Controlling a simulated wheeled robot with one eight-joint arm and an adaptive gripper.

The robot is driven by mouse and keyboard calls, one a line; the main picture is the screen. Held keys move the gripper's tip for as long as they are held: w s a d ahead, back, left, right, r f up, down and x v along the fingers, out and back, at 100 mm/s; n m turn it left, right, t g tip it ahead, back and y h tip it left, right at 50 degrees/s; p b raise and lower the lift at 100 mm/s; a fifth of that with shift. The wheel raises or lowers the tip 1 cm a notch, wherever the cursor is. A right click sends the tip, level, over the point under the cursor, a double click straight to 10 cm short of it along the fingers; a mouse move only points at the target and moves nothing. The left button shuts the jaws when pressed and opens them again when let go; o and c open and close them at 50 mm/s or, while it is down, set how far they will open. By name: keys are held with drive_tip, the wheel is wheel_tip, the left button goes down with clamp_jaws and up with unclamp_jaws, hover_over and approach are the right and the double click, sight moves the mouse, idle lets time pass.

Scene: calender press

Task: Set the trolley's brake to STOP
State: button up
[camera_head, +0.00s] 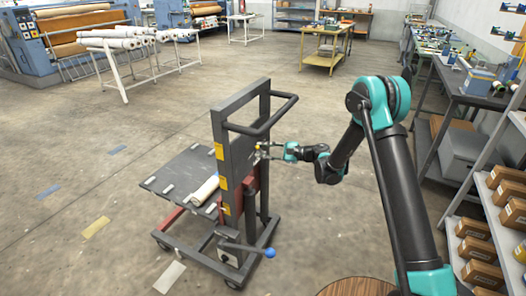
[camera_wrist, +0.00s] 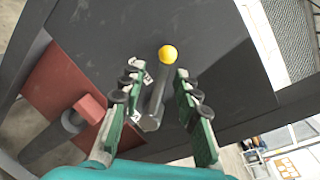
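The dark grey trolley (camera_head: 228,150) stands in mid-floor with a tall upright frame and a low platform. A grey lever with a yellow ball knob (camera_wrist: 168,53) is on its upright; the knob also shows small in the head view (camera_head: 258,148). My gripper (camera_wrist: 160,75) is open, its two green-backed fingers on either side of the lever, with visible gaps. In the head view my gripper (camera_head: 277,150) is at the upright's right side. A second lever with a blue ball (camera_head: 270,252) sits low on the trolley. White markings by the yellow-knobbed lever are too small to read.
A handle bar (camera_head: 265,125) projects from the upright near my gripper. A pale roll (camera_head: 205,190) lies on the trolley's platform. Shelves with brown boxes (camera_head: 475,248) stand at right. Open floor surrounds the trolley on the left and behind.

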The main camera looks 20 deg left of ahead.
drive_tip(key=w+d+r, duration=0.1)
drive_tip(key=d, duration=1.1)
drive_tip(key=shift+r, duration=0.15)
